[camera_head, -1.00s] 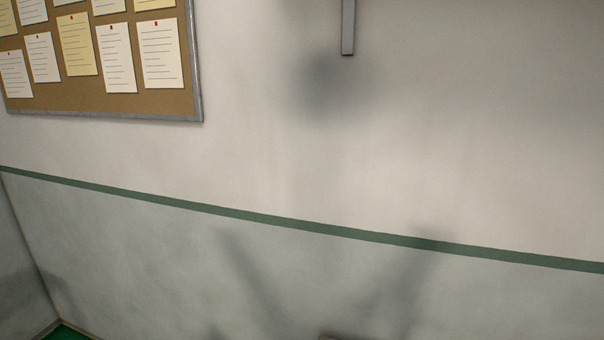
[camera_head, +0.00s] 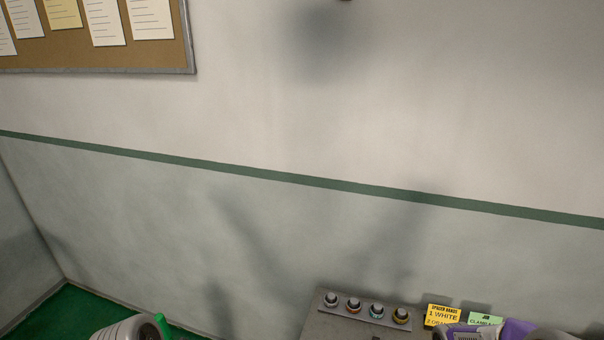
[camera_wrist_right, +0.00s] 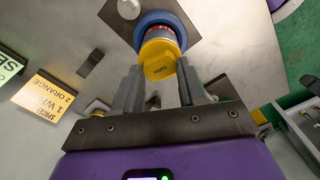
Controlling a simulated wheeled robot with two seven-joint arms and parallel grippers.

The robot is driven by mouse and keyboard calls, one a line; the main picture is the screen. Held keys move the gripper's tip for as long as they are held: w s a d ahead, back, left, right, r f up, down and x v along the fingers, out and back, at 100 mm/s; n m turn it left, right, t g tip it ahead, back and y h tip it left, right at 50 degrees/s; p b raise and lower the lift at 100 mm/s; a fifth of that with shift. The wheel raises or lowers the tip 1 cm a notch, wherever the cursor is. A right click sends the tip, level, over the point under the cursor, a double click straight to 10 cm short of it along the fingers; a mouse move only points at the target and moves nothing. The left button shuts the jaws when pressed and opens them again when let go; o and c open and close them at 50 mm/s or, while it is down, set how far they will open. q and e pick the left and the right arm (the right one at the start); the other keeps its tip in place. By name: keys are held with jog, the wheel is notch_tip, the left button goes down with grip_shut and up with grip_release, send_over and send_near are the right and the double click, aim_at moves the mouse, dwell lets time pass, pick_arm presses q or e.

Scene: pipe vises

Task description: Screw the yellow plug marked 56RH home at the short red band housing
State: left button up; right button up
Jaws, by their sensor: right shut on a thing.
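In the right wrist view, the yellow plug (camera_wrist_right: 159,58) has dark lettering on its end face, too small to read surely. My right gripper (camera_wrist_right: 158,72) is shut on it, one finger on each side. Beyond the plug, a thin red and white band (camera_wrist_right: 162,33) shows inside a blue ring (camera_wrist_right: 142,22) of the housing. The plug is in line with this opening and sits at it; how deep its thread is engaged is hidden.
A strip with several ringed fittings (camera_head: 365,308) lies on the grey bench (camera_head: 325,326). A yellow spacer-ring card (camera_head: 442,314) and a green card (camera_head: 484,319) stand to its right. The wall behind carries a notice board (camera_head: 110,57). A grey tray (camera_wrist_right: 303,125) shows at right.

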jog(key=m+b, duration=0.1)
jog(key=m, duration=0.2)
jog(key=shift+f, duration=0.1)
jog(key=m, duration=0.6)
jog(key=shift+b, duration=0.4)
jog(key=shift+m, duration=0.9)
jog(key=shift+m, duration=0.5)
jog(key=m+p, duration=0.1)
jog(key=m, duration=0.3)
jog(key=shift+m, duration=0.3)
jog(key=o, duration=0.5)
grip_shut()
